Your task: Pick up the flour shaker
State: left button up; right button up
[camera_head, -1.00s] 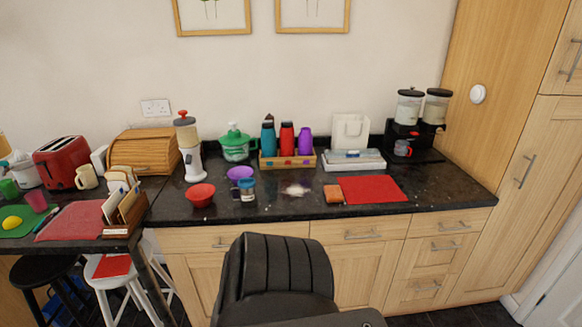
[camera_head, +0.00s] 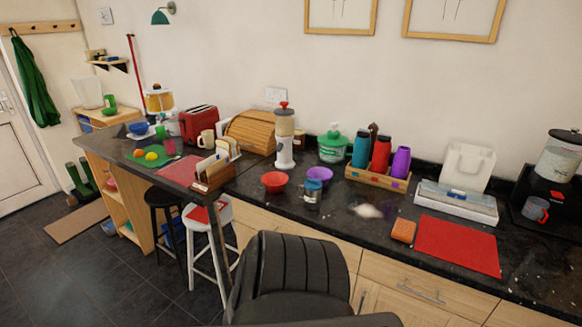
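A small shaker-like jar (camera_head: 312,191) with a blue upper part and a greyish body stands upright on the dark counter (camera_head: 335,222). It looks like the flour shaker, though it is too small to be certain. A purple bowl (camera_head: 320,173) sits close behind it and a red bowl (camera_head: 275,182) to its left. A white powdery patch (camera_head: 368,211) lies on the counter to its right. Neither of my grippers shows in the head view.
Behind stand a dispenser (camera_head: 284,140), a green-lidded pot (camera_head: 333,146) and a wooden bottle crate (camera_head: 376,180). A red mat (camera_head: 457,247) and an orange block (camera_head: 403,230) lie right. A letter rack (camera_head: 214,172) and stools (camera_head: 208,243) are left.

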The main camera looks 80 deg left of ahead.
aim_at(312, 200)
jog(key=u, duration=0.95)
jog(key=i, duration=0.8)
jog(key=u, duration=0.85)
